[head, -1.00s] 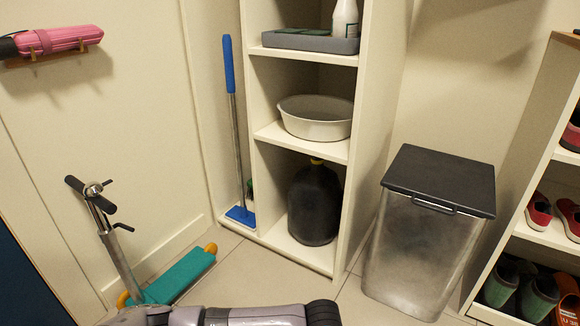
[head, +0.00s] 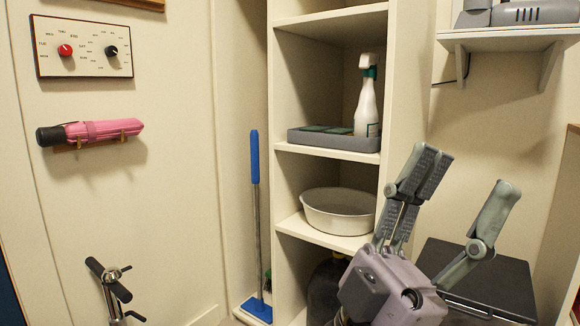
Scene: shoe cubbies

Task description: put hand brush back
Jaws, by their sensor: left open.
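No hand brush can be made out with certainty. A small dark green thing (head: 267,281), mostly hidden, shows beside the blue mop (head: 255,185) in the narrow bay on the left of the shelf unit; I cannot tell whether it is the brush. My left gripper (head: 468,172) is raised at the lower right, fingers spread wide and pointing up, with nothing between them. It appears in front of the bin and to the right of the basin. My right gripper is out of view.
The shelf unit holds a grey tray (head: 335,142) with a spray bottle (head: 367,105), a white basin (head: 340,211) and a dark jug (head: 325,288). A black-lidded bin (head: 478,276) stands right. A pink umbrella (head: 100,131) hangs left above a scooter (head: 110,285).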

